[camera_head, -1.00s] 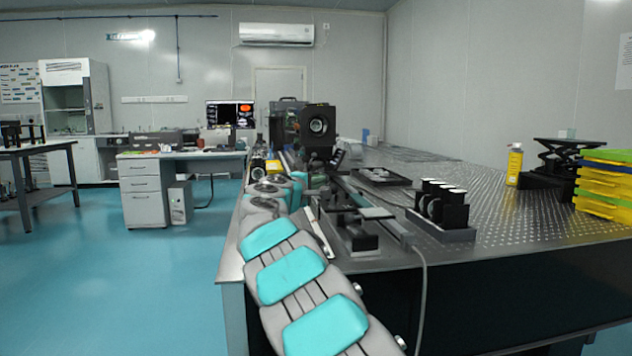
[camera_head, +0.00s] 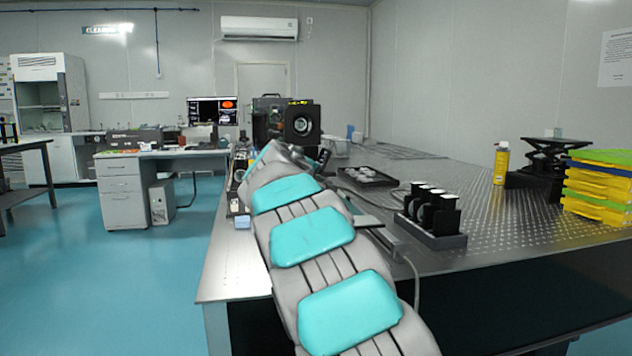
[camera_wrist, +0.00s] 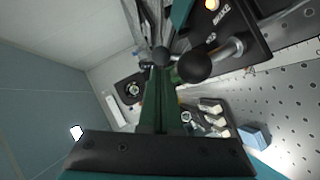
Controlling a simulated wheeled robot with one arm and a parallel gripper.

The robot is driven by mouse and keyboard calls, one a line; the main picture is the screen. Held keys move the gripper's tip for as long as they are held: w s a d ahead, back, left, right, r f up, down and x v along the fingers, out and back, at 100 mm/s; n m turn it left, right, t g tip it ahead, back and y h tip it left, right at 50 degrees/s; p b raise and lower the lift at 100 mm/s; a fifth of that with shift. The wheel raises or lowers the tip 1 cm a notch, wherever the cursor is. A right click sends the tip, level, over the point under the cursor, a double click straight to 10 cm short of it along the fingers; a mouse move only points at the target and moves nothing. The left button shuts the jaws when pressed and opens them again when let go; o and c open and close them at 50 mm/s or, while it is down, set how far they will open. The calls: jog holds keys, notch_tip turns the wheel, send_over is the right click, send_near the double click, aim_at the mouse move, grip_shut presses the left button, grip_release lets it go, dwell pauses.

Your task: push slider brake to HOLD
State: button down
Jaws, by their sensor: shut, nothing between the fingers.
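In the wrist view, a dark brake panel (camera_wrist: 222,28) with BRAKE lettering and a lit lamp is at the upper right. A metal lever (camera_wrist: 232,50) with a round black knob (camera_wrist: 195,67) reaches left from the panel. My gripper (camera_wrist: 161,68) is shut and empty, its fingers pointing up the picture. Its tips appear just left of the knob; I cannot tell whether they touch it. The HOLD mark is not readable. In the head view my arm hides the gripper and the lever.
The perforated optical table (camera_head: 490,225) carries a black block of optics (camera_head: 432,215), a tray (camera_head: 367,176), a yellow bottle (camera_head: 501,163) and yellow-green trays (camera_head: 600,185). A boxy black device (camera_head: 301,122) stands behind my arm. Blue floor is free at left.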

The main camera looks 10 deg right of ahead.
jog(key=shift+r+p, duration=0.35)
jog(key=shift+r, duration=0.3)
jog(key=d+r+v, duration=0.1)
jog(key=r+v, duration=0.1)
jog(key=v, duration=1.1)
jog(key=shift+s+b, duration=0.4)
jog(key=shift+b, duration=0.05)
jog(key=s+d+f+m+g+y, duration=0.15)
jog(key=s+d+f+g, duration=0.3)
jog(key=s+f, duration=0.6)
jog(key=s+d+f+m+g+y, duration=0.1)
jog(key=s+d+f+m+g, duration=0.3)
jog(key=s+f, duration=0.6)
jog(key=s+a+f+g+y, duration=0.2)
jog(key=s+a+f, duration=0.1)
jog(key=s+f, duration=0.7)
jog(key=s+a+f+g+y, duration=0.3)
jog(key=s+f, duration=0.7)
jog(key=s, duration=0.9)
jog(key=shift+a+m+g, duration=0.35)
jog(key=shift+a+m, duration=0.1)
jog(key=shift+a, duration=0.3)
